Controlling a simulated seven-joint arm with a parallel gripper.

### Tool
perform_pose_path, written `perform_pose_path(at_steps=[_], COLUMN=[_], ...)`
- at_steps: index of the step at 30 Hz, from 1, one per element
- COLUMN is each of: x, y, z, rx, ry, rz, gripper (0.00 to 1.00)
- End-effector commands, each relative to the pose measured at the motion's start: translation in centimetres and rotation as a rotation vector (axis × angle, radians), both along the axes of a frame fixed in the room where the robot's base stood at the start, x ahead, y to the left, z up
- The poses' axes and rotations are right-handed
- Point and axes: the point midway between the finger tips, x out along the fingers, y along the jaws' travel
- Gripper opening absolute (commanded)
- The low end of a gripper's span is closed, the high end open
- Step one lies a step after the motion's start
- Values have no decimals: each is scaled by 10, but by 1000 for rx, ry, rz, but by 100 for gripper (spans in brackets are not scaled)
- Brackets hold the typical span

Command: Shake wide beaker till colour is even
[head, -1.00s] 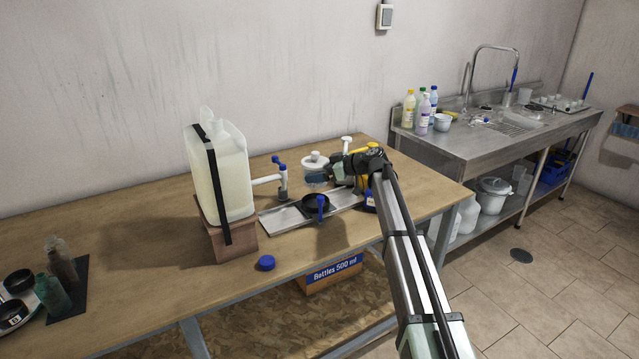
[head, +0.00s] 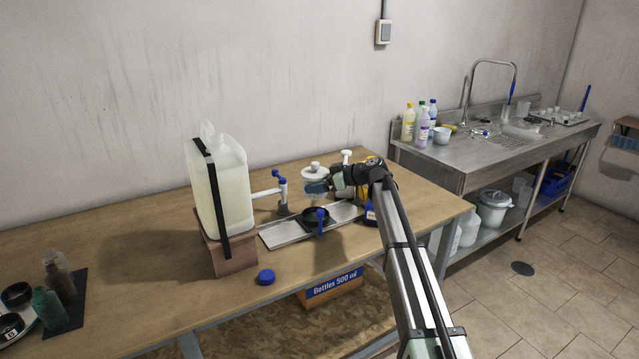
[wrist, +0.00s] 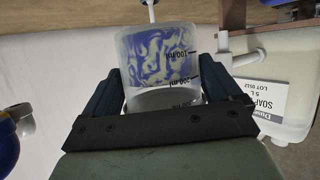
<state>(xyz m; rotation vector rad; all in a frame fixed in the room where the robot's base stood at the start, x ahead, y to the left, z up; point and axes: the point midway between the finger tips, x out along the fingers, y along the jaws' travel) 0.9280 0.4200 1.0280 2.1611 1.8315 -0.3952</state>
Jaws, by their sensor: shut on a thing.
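The wide beaker (wrist: 160,60) is clear and marked in ml, with uneven blue and cream swirls inside in the wrist view. My gripper (wrist: 164,85) is shut on it, with one dark finger on each side. In the head view, the beaker (head: 316,188) shows as a small bluish shape at the end of my gripper (head: 328,183), held above the bench near a black round dish (head: 316,214). Its exact tilt cannot be told there.
A big soap drum (head: 232,190) with a tap stands left on a brown block. Dark bottles (head: 50,308) stand at far left. The left middle bench is clear.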

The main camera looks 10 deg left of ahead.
Motion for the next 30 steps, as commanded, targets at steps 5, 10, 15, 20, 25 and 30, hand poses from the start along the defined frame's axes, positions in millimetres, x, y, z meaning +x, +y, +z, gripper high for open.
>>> perform_pose_path(at_steps=[5,10,15,20,25,30], x=[0,0,1,1,1,1], y=[0,0,0,0,0,0], z=[12,32,52,72,93,155], rx=[2,2,2,1,2,2], ry=[-2,-1,-2,-1,-3,-2], rz=[1,0,1,-1,0,1], gripper=[49,49,49,49,49,49])
